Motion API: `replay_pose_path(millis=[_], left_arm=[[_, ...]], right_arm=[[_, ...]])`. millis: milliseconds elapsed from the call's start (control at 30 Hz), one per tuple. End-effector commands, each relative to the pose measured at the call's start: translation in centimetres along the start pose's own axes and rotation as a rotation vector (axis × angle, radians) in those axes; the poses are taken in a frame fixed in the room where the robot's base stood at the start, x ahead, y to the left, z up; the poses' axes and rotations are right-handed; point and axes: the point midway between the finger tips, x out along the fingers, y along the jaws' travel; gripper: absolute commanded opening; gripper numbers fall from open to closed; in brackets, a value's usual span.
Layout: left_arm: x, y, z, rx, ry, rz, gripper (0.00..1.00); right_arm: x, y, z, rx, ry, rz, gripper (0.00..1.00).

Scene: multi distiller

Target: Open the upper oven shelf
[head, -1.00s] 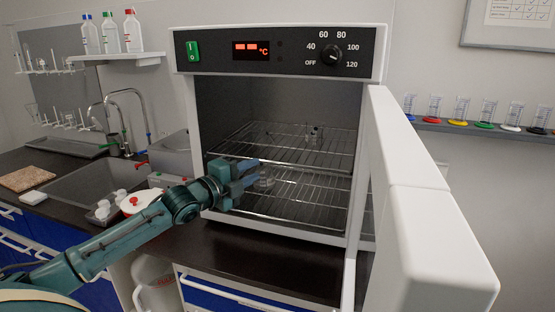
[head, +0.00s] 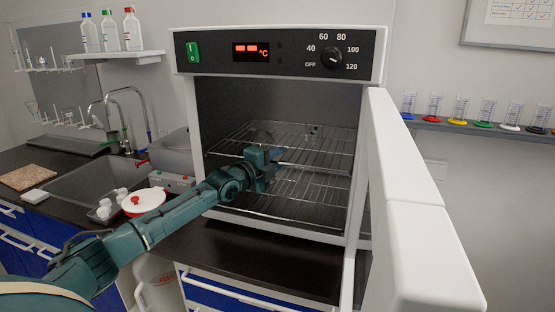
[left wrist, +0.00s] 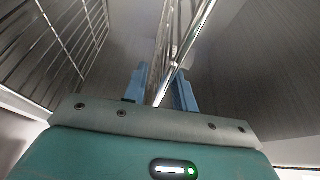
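The upper oven shelf (head: 330,147) is a wire rack inside the open oven (head: 382,60). It looks level and seated inside the chamber. My left gripper (head: 274,162) is at the front of this shelf, near its middle, and covers part of its front edge. In the left wrist view the two blue fingers (left wrist: 160,88) are apart, with a shiny metal bar (left wrist: 178,68) of a rack running between them. There seems to be a gap between bar and fingers. The lower shelf (head: 315,190) is below. My right gripper is not in view.
The oven door (head: 410,195) stands wide open on the right. A small item (head: 313,131) sits on the upper shelf.

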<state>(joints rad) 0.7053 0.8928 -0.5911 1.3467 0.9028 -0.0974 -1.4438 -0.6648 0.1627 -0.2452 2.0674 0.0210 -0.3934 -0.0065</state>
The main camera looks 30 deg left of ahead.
Motion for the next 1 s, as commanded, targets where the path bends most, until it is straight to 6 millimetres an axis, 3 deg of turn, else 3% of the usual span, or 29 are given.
replay_pose_path(millis=[200, 533, 1000], left_arm=[[0.0, 0.02, 0.0, 0.0, 0.0, 0.0, 0.26], [-0.02, 0.02, 0.01, 0.0, 0.0, 0.0, 0.0], [-0.03, 0.02, 0.02, 0.0, 0.0, 0.0, 0.0]], right_arm=[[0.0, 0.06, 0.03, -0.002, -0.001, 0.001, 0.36], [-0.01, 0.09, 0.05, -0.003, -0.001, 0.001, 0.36], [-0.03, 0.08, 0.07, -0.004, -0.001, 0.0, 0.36]])
